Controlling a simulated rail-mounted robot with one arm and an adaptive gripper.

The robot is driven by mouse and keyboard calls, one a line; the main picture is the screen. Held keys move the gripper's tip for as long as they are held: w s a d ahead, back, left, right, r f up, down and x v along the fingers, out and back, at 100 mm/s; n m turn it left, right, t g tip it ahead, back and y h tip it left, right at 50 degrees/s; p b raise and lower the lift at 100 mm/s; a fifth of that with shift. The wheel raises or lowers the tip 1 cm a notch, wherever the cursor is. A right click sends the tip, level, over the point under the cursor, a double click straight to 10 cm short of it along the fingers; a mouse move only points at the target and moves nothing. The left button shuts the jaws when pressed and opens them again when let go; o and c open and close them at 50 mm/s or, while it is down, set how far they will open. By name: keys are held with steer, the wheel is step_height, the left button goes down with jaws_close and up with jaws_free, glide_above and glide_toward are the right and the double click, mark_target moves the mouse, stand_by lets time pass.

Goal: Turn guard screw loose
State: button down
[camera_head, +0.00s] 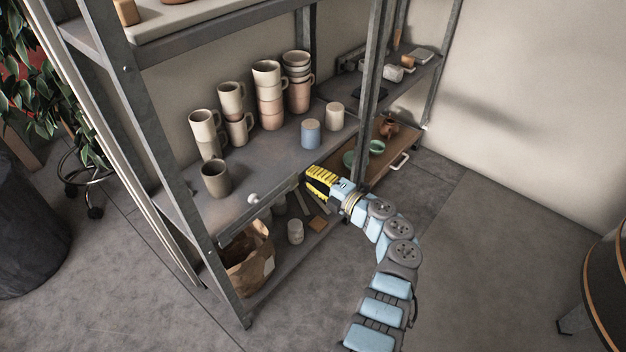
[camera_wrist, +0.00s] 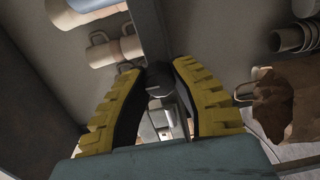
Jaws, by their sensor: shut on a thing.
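My gripper (camera_head: 309,183), with yellow ribbed fingers, is at the front edge of the middle shelf board (camera_head: 262,172), beside the rack's middle post. It also shows in the wrist view (camera_wrist: 158,82). Its fingers are shut on a dark rounded head, which I take to be the guard screw (camera_wrist: 160,79). In the head view the fingers hide this head. A pale round knob (camera_head: 253,198) sits at the same front edge, further left and apart from my gripper.
Stacked mugs (camera_head: 268,95) and a blue cup (camera_head: 310,133) stand on the board. A brown paper bag (camera_head: 248,262) and a pale cup (camera_head: 295,231) are on the level below. Green bowls (camera_head: 376,147) are at right. The floor (camera_head: 485,265) at right is mostly clear.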

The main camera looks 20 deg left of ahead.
steer(key=shift+a+r, duration=0.1)
steer(key=shift+r, duration=0.15)
steer(key=c, duration=1.1)
jaws_free()
steer(key=shift+s, duration=0.1)
steer(key=shift+a+f, duration=0.1)
steer(key=shift+f, duration=0.1)
steer(key=shift+d, duration=0.35)
steer(key=v, duration=1.1)
steer(key=shift+s+d, duration=0.15)
